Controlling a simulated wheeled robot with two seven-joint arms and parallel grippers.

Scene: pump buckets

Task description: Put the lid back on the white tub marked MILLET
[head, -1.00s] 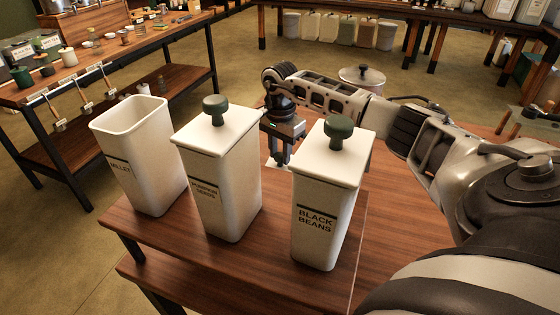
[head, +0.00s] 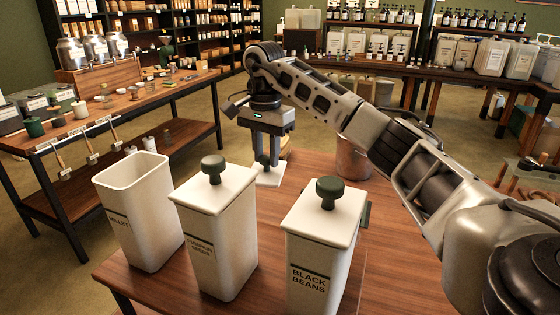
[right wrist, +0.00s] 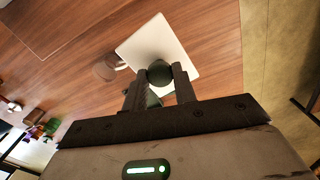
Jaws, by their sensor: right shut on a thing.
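The white square lid (head: 270,177) has a dark green knob (right wrist: 160,73). My right gripper (head: 265,160) is shut on that knob, with one finger on each side. The lid hangs roughly level behind the pumpkin seeds tub. In the right wrist view the lid (right wrist: 180,40) shows beyond the fingers, over brown wood. The white tub marked MILLET (head: 143,225) stands upright and open at the left end of the row, left of my right gripper. My left gripper is not in view.
Lidded tubs marked pumpkin seeds (head: 222,255) and BLACK BEANS (head: 318,262) stand right of the MILLET tub on the wooden table (head: 262,262). A metal pot (head: 353,158) is behind my right arm. A side bench (head: 130,100) is at the left.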

